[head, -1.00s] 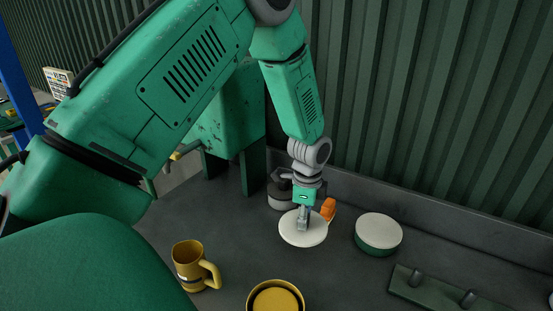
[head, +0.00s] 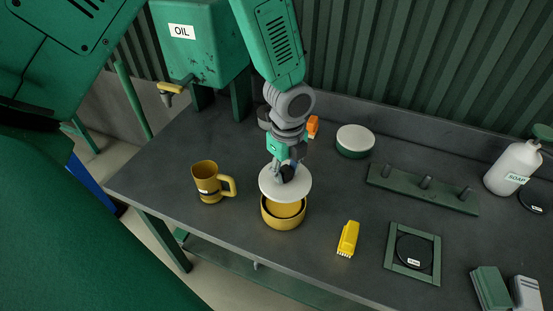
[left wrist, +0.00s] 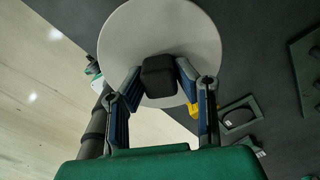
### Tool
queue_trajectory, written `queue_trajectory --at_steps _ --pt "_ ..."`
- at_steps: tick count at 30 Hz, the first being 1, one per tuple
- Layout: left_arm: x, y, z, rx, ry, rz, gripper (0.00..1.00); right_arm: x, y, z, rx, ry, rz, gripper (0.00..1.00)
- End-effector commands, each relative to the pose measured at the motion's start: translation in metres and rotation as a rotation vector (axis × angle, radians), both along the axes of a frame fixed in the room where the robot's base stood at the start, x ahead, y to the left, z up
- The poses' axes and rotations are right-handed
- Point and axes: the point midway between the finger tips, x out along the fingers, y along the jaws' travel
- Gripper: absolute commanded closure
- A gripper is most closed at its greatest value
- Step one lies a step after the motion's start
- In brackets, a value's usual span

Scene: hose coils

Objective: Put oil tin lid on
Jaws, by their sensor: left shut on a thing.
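My left gripper (head: 285,171) is shut on the black knob of a round white lid (head: 298,187). In the left wrist view, the gripper's fingers (left wrist: 158,76) pinch the knob from both sides, and the lid (left wrist: 205,38) spreads out behind it. The lid is over the far part of a round yellow tin (head: 284,223). The tin's near rim and yellow inside show; its far part is hidden by the lid. I cannot tell whether lid and tin touch. My right gripper is not in view.
A yellow mug (head: 208,184) stands left of the tin. A yellow brush (head: 348,238) lies to the right. A green tin with a white top (head: 355,141) and a pegged green rack (head: 422,189) are behind. The bench front is clear between mug and edge.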

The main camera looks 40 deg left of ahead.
Motion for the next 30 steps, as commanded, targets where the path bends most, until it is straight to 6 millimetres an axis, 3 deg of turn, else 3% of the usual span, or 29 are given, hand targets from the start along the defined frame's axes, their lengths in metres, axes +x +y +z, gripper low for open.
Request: queue_trajectory --at_steps 17,30 --pt "-0.003 -0.001 0.003 -0.001 -0.002 -0.007 1.00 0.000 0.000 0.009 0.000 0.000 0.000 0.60" --pt "-0.003 -0.001 -0.032 0.001 -0.001 -0.008 1.00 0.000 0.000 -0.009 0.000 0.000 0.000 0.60"
